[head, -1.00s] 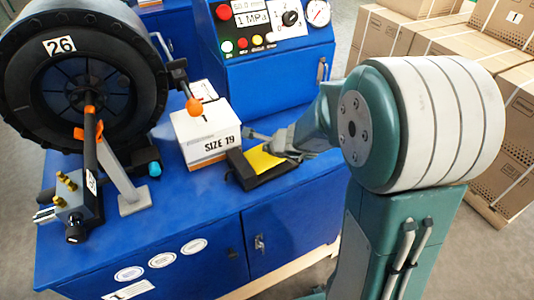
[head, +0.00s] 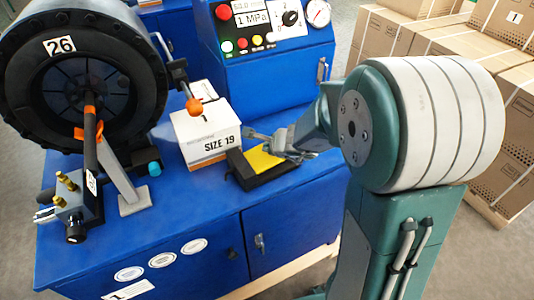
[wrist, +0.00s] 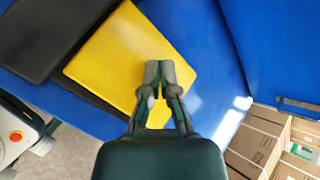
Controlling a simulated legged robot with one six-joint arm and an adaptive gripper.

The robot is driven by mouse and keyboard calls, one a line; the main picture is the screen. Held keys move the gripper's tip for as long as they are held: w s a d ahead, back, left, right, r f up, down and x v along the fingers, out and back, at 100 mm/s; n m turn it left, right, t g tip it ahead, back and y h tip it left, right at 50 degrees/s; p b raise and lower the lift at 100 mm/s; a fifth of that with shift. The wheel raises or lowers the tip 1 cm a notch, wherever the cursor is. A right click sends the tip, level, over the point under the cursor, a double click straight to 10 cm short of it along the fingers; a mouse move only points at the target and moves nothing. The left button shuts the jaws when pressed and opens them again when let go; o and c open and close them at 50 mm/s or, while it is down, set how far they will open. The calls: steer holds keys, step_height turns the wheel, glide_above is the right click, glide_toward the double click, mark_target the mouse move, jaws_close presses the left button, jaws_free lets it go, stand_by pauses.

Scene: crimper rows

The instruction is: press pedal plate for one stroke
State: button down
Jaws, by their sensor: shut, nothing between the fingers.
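The pedal plate (head: 262,158) is yellow and sits in a black pedal housing (head: 262,177) on the blue bench top, right of the white SIZE 19 box. The plate also shows in the wrist view (wrist: 115,60), with the black housing (wrist: 50,40) at its left. My gripper (head: 255,137) is over the right part of the plate in the head view. In the wrist view my gripper (wrist: 158,72) has its fingers together and empty, with the tips over the yellow plate. Whether the tips touch the plate, I cannot tell.
The SIZE 19 box (head: 207,138) stands close left of the pedal. A lever with an orange knob (head: 194,105) hangs above it. A blue control cabinet (head: 275,75) rises behind. The crimper head (head: 75,75) is at left. Stacked cartons (head: 510,110) stand at right.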

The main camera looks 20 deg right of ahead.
mark_target(266, 156)
steer(key=shift+f, duration=0.15)
steer(key=shift+f, duration=0.2)
stand_by(0.3)
steer(key=shift+d+f, duration=0.15)
steer(key=shift+f, duration=0.7)
stand_by(1.0)
steer(key=shift+r, duration=1.25)
steer(key=shift+s+a+r, duration=0.1)
steer(key=shift+a+r, duration=0.1)
steer(key=shift+r, duration=1.05)
steer(key=shift+a+r, duration=0.15)
steer(key=shift+r, duration=1.1)
